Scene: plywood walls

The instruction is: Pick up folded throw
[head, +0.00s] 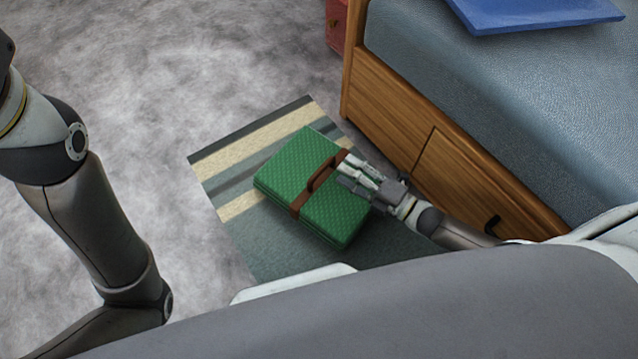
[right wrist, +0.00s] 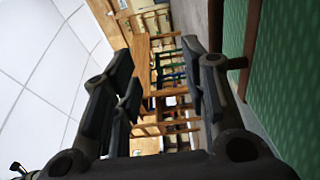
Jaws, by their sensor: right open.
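The folded throw (head: 285,170) is a green, textured, block-like bundle with a brown strap and a carry handle (head: 322,176) on top. It lies flat on a striped rug. My right gripper (head: 346,172) is over the throw's right side, fingers pointing at the handle. In the right wrist view the right gripper (right wrist: 165,90) is open with nothing between its fingers. There the green throw (right wrist: 290,90) fills the right edge, and the brown handle (right wrist: 247,45) is close beside the right-hand finger; whether they touch cannot be told. My left gripper is out of view.
The striped rug (head: 230,190) lies on a grey carpet (head: 200,80). A wooden bed frame with drawers (head: 465,175) stands close on the right, with a blue-grey mattress (head: 540,110) and a blue item (head: 535,12) on it. The carpet left of the rug is clear.

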